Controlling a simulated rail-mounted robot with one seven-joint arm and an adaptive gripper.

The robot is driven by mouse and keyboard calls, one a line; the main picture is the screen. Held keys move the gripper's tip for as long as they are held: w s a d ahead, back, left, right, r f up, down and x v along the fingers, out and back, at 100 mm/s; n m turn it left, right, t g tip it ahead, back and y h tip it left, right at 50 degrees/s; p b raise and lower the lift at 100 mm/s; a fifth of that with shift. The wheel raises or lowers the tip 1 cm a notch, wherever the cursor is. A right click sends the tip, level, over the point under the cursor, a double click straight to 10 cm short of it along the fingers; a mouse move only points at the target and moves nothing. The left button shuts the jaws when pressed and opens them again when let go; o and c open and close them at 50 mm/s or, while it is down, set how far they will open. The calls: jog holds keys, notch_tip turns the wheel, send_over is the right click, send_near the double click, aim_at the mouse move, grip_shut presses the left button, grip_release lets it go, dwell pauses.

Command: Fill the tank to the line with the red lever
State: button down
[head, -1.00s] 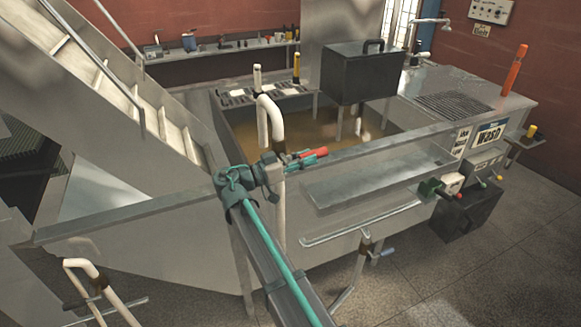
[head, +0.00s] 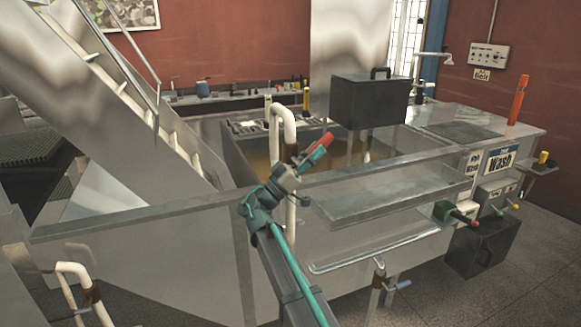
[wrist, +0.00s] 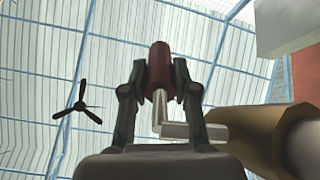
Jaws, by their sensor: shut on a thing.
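The red lever's handle (head: 318,147) sticks up at a slant beside the white bent pipe (head: 283,115) at the tank's near edge. My gripper (head: 304,164) is shut on it. In the wrist view the red handle (wrist: 160,66) stands between the two fingertips of my gripper (wrist: 159,95), with a bent grey metal stem below it. The metal tank (head: 405,156) holds brown liquid (head: 262,160), partly hidden by its rim and the pipe. I cannot make out a fill line.
A dark box (head: 368,103) stands over the tank. A metal shelf (head: 390,195) juts from the tank's front. Other controls show at the right: an upright orange-red lever (head: 518,99) and a red-tipped green one (head: 458,214). A sloping chute (head: 110,130) rises at the left.

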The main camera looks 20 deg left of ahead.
jog(key=shift+r, duration=0.1)
dwell(0.3)
jog(key=c, duration=0.9)
grip_release()
jog(key=shift+s+a, duration=0.1)
jog(key=v, duration=1.2)
